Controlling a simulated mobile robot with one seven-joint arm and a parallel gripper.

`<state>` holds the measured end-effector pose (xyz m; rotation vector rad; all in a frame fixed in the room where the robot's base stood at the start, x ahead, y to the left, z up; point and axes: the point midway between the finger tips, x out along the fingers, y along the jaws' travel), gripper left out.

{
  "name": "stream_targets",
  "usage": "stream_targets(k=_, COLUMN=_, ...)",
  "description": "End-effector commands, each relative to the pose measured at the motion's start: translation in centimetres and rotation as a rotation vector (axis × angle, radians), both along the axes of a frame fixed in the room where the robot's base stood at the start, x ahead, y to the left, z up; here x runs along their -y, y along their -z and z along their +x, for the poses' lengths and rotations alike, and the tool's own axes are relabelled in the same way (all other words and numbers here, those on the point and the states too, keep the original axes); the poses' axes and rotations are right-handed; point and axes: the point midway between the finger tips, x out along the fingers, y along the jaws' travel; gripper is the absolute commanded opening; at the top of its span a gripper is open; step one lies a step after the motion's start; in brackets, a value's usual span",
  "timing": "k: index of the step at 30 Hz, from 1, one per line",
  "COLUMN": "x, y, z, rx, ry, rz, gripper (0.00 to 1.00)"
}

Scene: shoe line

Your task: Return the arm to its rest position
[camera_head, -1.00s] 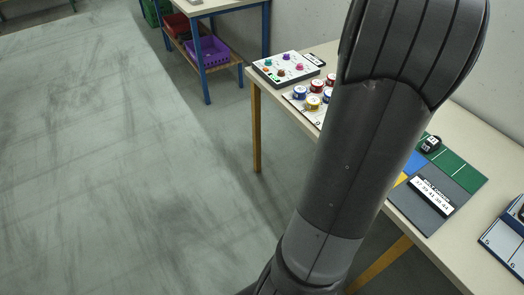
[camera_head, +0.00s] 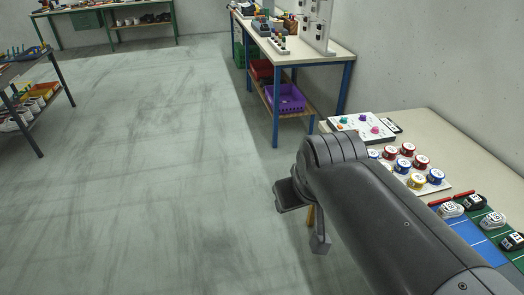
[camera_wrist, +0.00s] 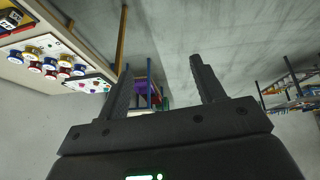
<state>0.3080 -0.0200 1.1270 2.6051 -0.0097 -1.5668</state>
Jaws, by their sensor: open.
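My gripper (camera_head: 303,222) hangs over the open floor, left of the near table in the head view. In the wrist view my gripper (camera_wrist: 160,72) shows two dark fingers spread apart with nothing between them. My arm reaches up from the lower right of the head view, bends at its top, and covers part of the near table's left edge.
The near table (camera_head: 480,150) holds a white board (camera_head: 348,121), several round tins (camera_head: 416,181) and shoes (camera_head: 493,221) on coloured mats. A blue-legged bench with a purple crate (camera_head: 285,98) stands behind. A dark shelf (camera_head: 50,75) stands far left. The floor (camera_head: 150,180) between is clear.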

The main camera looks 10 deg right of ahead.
Motion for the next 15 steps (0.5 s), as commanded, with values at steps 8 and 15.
stream_targets(k=8, x=-2.1, y=0.6, z=-1.9, rx=0.003, ry=0.048, rz=0.093, gripper=0.62)
stream_targets(k=15, x=-2.0, y=0.6, z=-1.8, rx=0.003, ry=0.048, rz=0.091, gripper=0.62)
